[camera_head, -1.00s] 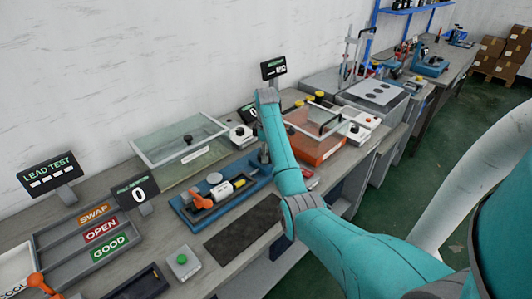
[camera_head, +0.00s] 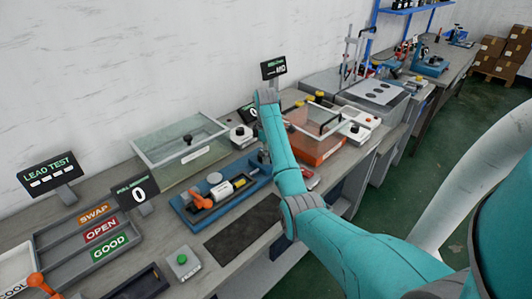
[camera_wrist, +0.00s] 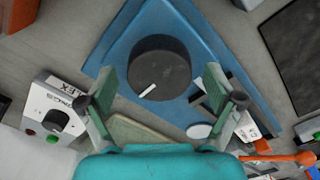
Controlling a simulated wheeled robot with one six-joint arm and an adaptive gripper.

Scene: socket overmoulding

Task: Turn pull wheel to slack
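The pull wheel (camera_wrist: 160,68) is a round black knob with a white pointer line, set on a blue base plate (camera_wrist: 110,50). The pointer slants toward the lower left in the wrist view. My gripper (camera_wrist: 158,84) is open, with one finger on the left side of the wheel and one on the right. Gaps show between the fingers and the wheel, and I cannot tell their height relative to it. In the head view the blue fixture (camera_head: 188,215) carries a white cylinder and an orange clamp (camera_head: 200,202); my arm hides the wheel there.
A grey control box with a dial (camera_wrist: 58,118) stands left of the wheel in the wrist view. A clear-lidded box (camera_head: 180,145) and an orange box with a clear cover (camera_head: 318,148) flank the fixture. A pull display reading 0 (camera_head: 138,194) stands left. A dark mat (camera_head: 240,230) is clear.

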